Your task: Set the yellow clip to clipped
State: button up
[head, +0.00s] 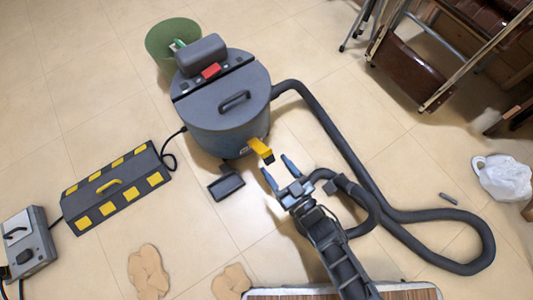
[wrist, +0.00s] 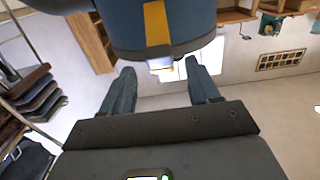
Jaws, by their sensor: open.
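The yellow clip (head: 260,147) sticks out from the lower front side of the blue-grey vacuum canister (head: 222,118) and has a dark tip. In the wrist view the yellow clip (wrist: 157,28) runs down the blue canister wall (wrist: 120,25), above and between my fingertips. My gripper (head: 277,166) is open and empty, just below and right of the clip in the head view. In the wrist view my gripper (wrist: 160,75) has its two fingers spread apart. I cannot tell whether a fingertip touches the canister or the clip.
A thick grey hose (head: 350,160) loops on the right, close to my arm. A small dark tray (head: 226,187) lies left of my gripper. A dark box with yellow patches (head: 115,188) and a grey unit (head: 27,240) stand left. Folding chairs (head: 420,65) stand upper right.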

aim_at(270, 159)
jog(key=b+x, duration=0.1)
jog(key=x, duration=0.4)
jog(key=shift+w+a+b, duration=0.25)
jog(key=shift+w+b, duration=0.05)
jog(key=shift+b, duration=0.1)
grip_shut()
